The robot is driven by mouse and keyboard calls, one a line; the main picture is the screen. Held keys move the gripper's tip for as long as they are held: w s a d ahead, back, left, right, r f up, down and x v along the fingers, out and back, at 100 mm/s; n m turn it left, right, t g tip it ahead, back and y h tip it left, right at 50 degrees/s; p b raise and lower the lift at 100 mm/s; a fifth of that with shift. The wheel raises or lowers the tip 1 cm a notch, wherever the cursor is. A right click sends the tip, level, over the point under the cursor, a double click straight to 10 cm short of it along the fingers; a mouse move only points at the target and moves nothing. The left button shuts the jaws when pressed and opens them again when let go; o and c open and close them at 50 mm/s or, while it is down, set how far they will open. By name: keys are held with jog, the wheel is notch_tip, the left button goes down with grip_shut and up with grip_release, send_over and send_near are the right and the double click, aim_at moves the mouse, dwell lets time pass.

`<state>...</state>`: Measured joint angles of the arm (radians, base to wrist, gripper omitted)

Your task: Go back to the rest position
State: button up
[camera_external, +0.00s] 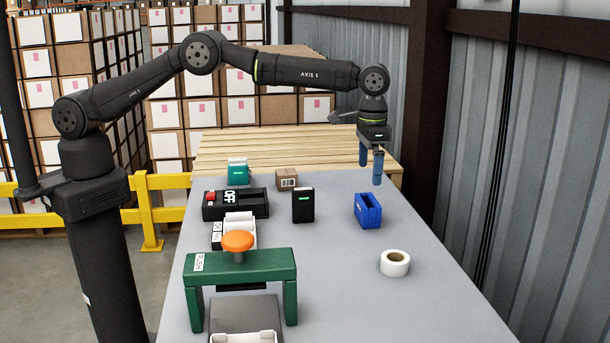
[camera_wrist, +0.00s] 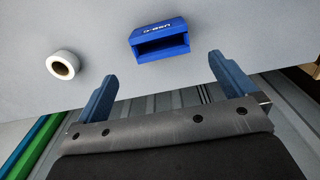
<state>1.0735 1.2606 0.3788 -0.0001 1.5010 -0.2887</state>
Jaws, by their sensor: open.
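My gripper (camera_external: 371,167) is open and empty, held above the far right part of the table. Its blue fingers point down. In the wrist view its two fingers (camera_wrist: 165,90) stand wide apart with nothing between them. A blue open holder (camera_external: 368,212) stands on the table, below and in front of the gripper in the outside view. The holder also shows in the wrist view (camera_wrist: 160,38), beyond the fingertips and not touching them. My arm reaches from the left across the back of the table.
The grey table (camera_external: 340,300) also holds a white tape roll (camera_external: 395,263), a black box (camera_external: 303,205), a small brown carton (camera_external: 287,179), a teal box (camera_external: 238,172), a black switch box (camera_external: 236,204) and a green press (camera_external: 240,270). A corrugated wall (camera_external: 540,150) stands at right.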

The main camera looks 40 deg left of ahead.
aim_at(369, 206)
notch_tip(369, 206, down, 12)
jog(key=shift+r, duration=1.9)
